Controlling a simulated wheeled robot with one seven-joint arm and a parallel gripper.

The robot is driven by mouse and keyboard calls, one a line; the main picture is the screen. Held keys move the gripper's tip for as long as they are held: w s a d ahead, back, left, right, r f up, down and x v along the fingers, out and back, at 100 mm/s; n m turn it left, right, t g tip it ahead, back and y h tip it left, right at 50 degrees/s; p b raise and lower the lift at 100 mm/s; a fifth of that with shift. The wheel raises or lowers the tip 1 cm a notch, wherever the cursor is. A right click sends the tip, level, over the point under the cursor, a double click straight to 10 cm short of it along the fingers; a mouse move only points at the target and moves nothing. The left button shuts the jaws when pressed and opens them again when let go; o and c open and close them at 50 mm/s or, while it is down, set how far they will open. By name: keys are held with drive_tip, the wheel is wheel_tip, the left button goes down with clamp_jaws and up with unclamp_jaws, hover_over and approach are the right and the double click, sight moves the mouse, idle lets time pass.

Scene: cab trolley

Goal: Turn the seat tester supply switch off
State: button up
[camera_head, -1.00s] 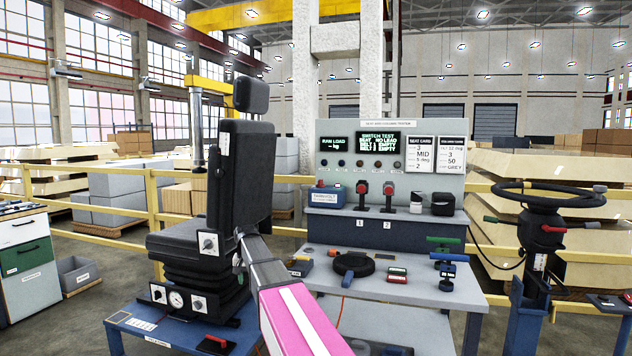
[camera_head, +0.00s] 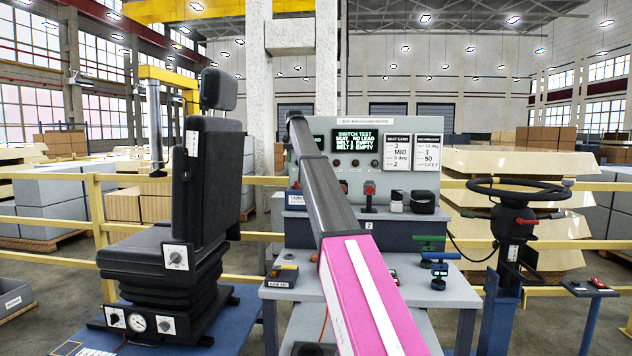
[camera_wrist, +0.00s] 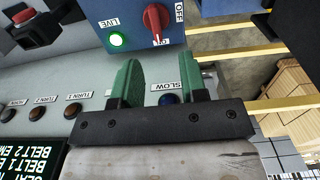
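The supply switch is a red rotary knob (camera_wrist: 156,23) on a blue box (camera_wrist: 125,14). An OFF label is beside it, and its handle lies along the box, away from that label. A green lamp (camera_wrist: 117,39) marked LIVE is lit. My gripper (camera_wrist: 163,63) is open and empty in the wrist view, its two green fingers spread and pointing toward the box. The knob lies just beyond the fingertips, apparently untouched. In the head view the blue box (camera_head: 297,199) is partly behind my arm, and my gripper is hidden.
The tester panel (camera_head: 322,127) stands behind the box, with a lit display (camera_head: 364,144). A red push button (camera_wrist: 27,18) is beside the box. The black seat (camera_head: 190,190) stands left.

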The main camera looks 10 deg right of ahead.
sight(297, 184)
drive_tip(key=shift+d+f, duration=0.25)
drive_tip(key=shift+d, duration=0.25)
wheel_tip(297, 184, down, 10)
drive_tip(key=shift+w+a+r, duration=0.1)
drive_tip(key=shift+w+r, duration=0.05)
clamp_jaws()
